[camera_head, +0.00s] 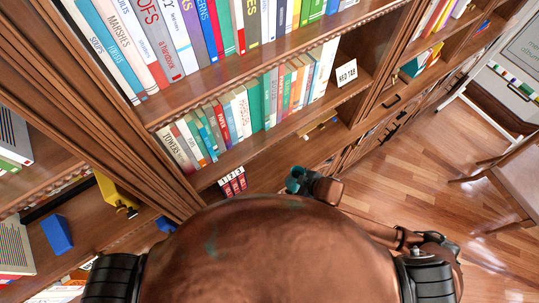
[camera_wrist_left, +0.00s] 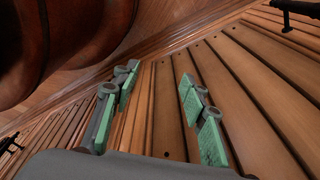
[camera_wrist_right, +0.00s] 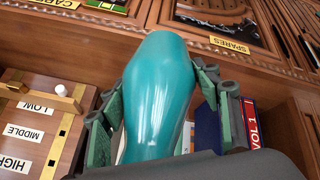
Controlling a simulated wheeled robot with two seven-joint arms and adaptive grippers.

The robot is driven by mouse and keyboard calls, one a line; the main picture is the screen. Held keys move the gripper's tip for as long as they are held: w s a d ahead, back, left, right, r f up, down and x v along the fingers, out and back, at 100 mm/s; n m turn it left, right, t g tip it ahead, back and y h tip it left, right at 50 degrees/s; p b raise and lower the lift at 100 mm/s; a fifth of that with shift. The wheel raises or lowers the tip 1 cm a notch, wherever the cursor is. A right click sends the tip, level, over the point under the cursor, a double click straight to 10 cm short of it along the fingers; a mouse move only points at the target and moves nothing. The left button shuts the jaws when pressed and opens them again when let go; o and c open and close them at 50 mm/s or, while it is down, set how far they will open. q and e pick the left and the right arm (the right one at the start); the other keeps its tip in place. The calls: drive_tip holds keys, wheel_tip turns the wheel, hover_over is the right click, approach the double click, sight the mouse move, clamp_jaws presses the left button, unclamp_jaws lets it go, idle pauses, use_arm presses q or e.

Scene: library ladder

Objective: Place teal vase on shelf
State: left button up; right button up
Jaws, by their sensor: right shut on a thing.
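The teal vase (camera_wrist_right: 158,105) fills the middle of the right wrist view, between the two fingers of my right gripper (camera_wrist_right: 160,90). The gripper is shut on it. In the head view a small part of the vase (camera_head: 293,179) shows past my right gripper (camera_head: 318,187), in front of the bookcase's lower part. The bookcase has a shelf with a row of books (camera_head: 250,105) and a bay with a "RED TAB" card (camera_head: 346,73). My left gripper (camera_wrist_left: 158,80) is open and empty beside wooden panelling; the head view does not show it.
In the right wrist view a wooden board (camera_wrist_right: 35,130) reads LOW, MIDDLE, HIGH, and a VOL 1 book (camera_wrist_right: 250,122) stands right of the vase. The head view shows a yellow object (camera_head: 116,194), a blue block (camera_head: 57,235), a chair (camera_head: 512,180) and open floor (camera_head: 400,185) at right.

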drive_tip(key=w+a+f+p, duration=0.1)
drive_tip(key=w+a, duration=0.2)
drive_tip(key=w, duration=0.1)
drive_tip(key=w+a+p, duration=0.1)
drive_tip(key=w+a, duration=0.2)
drive_tip(key=w, duration=0.1)
drive_tip(key=w+a+f+p, duration=0.1)
drive_tip(key=w+a, duration=0.2)
drive_tip(key=w, duration=0.2)
drive_tip(key=shift+a+f, duration=0.3)
use_arm(q)
drive_tip(key=r, duration=0.1)
drive_tip(key=s+r, duration=0.1)
drive_tip(key=r, duration=0.1)
use_arm(e)
drive_tip(key=shift+f, duration=0.35)
drive_tip(key=shift+f, duration=0.1)
drive_tip(key=o, duration=1.4)
use_arm(q)
drive_tip(key=shift+f, duration=0.25)
use_arm(e)
drive_tip(key=v, duration=1.2)
